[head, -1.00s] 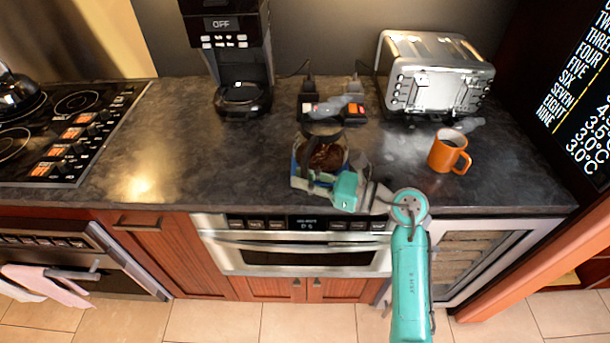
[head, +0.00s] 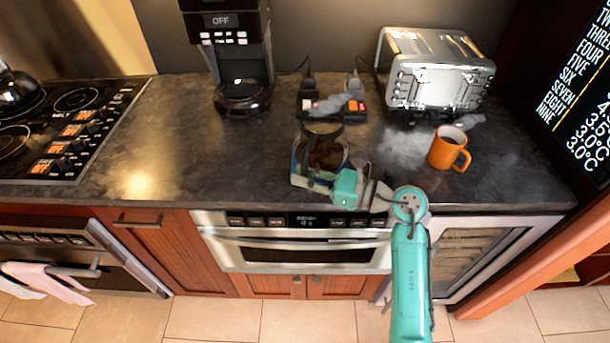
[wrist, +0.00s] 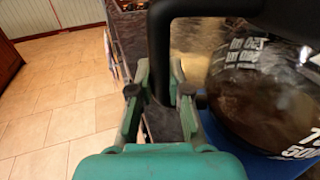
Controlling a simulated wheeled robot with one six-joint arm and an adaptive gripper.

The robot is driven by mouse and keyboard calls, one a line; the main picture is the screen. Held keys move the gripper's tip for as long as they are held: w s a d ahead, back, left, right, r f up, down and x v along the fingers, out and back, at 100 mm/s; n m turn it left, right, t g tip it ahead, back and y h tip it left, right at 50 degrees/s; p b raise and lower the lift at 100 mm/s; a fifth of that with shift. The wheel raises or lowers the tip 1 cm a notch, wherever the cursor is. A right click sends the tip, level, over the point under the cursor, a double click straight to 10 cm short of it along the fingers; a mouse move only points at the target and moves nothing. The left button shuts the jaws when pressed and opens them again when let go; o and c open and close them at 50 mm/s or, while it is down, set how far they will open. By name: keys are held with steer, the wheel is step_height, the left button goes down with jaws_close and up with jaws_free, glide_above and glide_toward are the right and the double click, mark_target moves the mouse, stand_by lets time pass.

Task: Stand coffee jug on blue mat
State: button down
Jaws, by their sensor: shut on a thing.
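The coffee jug (head: 326,153) is a glass jug with a black handle and dark coffee in it. In the head view it is near the counter's front edge, and it fills the right side of the wrist view (wrist: 265,95). My gripper (wrist: 160,92) is shut on the jug's black handle, with one finger on each side. The blue mat (wrist: 262,166) shows below the jug in the wrist view. The jug hides most of the mat in the head view. I cannot tell whether the jug's base touches the mat.
An orange mug (head: 447,148) stands to the right of the jug. A silver toaster (head: 437,75), small dark items with plugs (head: 332,106) and a coffee machine (head: 230,60) stand at the back. A stovetop (head: 65,125) is at left. The counter left of the jug is clear.

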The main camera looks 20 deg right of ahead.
steer(key=shift+f, duration=0.2)
stand_by(0.5)
steer(key=c, duration=1.2)
jaws_free()
steer(key=shift+o, duration=0.8)
steer(key=shift+f, duration=0.1)
steer(key=v, duration=1.2)
